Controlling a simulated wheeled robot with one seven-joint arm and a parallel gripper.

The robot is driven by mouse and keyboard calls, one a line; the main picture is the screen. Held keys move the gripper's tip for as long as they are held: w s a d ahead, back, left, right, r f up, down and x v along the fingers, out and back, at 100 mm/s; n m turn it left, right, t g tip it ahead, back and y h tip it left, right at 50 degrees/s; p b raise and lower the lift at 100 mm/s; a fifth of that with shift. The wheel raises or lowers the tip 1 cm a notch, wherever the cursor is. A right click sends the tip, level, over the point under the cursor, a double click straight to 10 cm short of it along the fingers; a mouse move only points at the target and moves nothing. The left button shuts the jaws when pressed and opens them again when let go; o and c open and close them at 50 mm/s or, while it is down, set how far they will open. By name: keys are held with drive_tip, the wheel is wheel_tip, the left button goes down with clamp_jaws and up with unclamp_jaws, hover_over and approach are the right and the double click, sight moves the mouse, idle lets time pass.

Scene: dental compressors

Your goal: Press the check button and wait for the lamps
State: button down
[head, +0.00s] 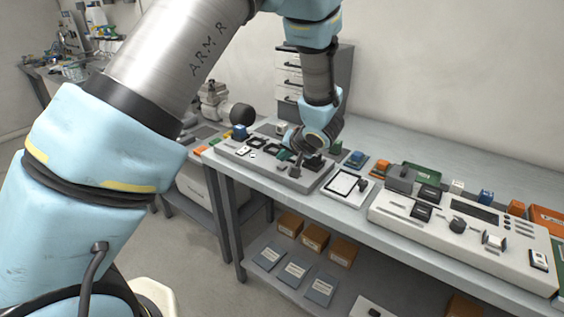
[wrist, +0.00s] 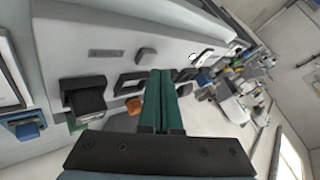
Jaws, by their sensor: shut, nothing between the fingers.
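My gripper (wrist: 162,72) is shut and empty, its two green fingers side by side in the wrist view. In the head view the wrist hangs low over the left light-grey panel (head: 240,159) on the bench. In the wrist view this panel (wrist: 118,30) carries a grey raised block (wrist: 146,55), a small label plate (wrist: 106,53), a black block (wrist: 86,98) and black-framed parts (wrist: 130,83). The fingertips appear over or beside these framed parts; contact cannot be told. I cannot tell which part is the check button, and no lit lamp is clear.
A long white control panel (head: 408,210) stands to the right on the bench (head: 325,206). Small blue and orange parts stand behind. A drawer cabinet (head: 290,75) is at the back. The lower shelf holds cardboard boxes (head: 313,237).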

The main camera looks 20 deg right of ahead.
sight(283, 168)
drive_tip(key=shift+r, duration=0.1)
wheel_tip(283, 168, up, 5)
drive_tip(key=p, duration=0.6)
drive_tip(key=shift+p, duration=0.3)
idle(0.7)
drive_tip(key=w+a+r+n+g+h+b, duration=0.1)
drive_tip(key=w+a+r+n+g+h, duration=0.15)
drive_tip(key=a, duration=0.55)
drive_tip(key=w+a+r+n+g+h+b, duration=0.1)
drive_tip(key=w+a+r, duration=0.15)
drive_tip(key=a, duration=0.45)
drive_tip(key=s+a+r+n+g+y, duration=0.1)
drive_tip(key=s+a+g, duration=0.1)
drive_tip(key=s+a, duration=0.5)
drive_tip(key=s+a+r+n+g+y+b, duration=0.1)
drive_tip(key=s+a, duration=0.6)
drive_tip(key=a, duration=0.7)
drive_tip(key=shift+s+a+n+g, duration=0.25)
drive_tip(key=shift+s+n+g, duration=0.1)
drive_tip(key=shift+n+g, duration=0.25)
